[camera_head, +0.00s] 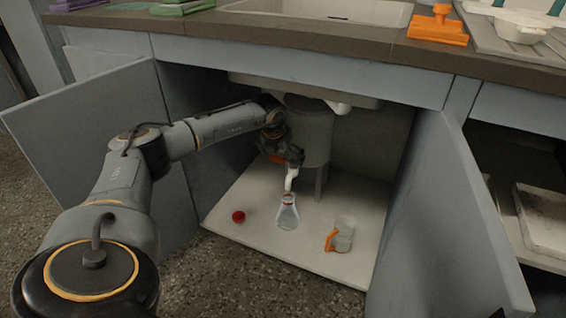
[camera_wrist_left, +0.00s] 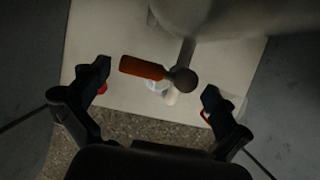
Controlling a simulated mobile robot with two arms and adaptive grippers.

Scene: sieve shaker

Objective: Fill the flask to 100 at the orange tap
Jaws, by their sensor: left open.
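The glass flask (camera_head: 287,214) with a red ring at its neck stands upright on the white cabinet floor. The white tap spout (camera_head: 291,178) hangs just above its mouth. I cannot tell the liquid level in the flask. The tap's orange handle (camera_wrist_left: 143,68) and grey round body (camera_wrist_left: 183,80) show in the left wrist view. My left gripper (camera_wrist_left: 153,84) is open, its fingers on either side of the handle with a gap to each. In the head view this gripper (camera_head: 290,158) is dark and partly covers the tap. My right gripper is not in view.
A red cap (camera_head: 238,216) lies left of the flask. A clear jug (camera_head: 345,233) with an orange handle stands to its right. A grey cylinder (camera_head: 310,130) hangs behind the tap. Open doors (camera_head: 455,210) flank the cabinet, and the sink counter (camera_head: 300,38) is above.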

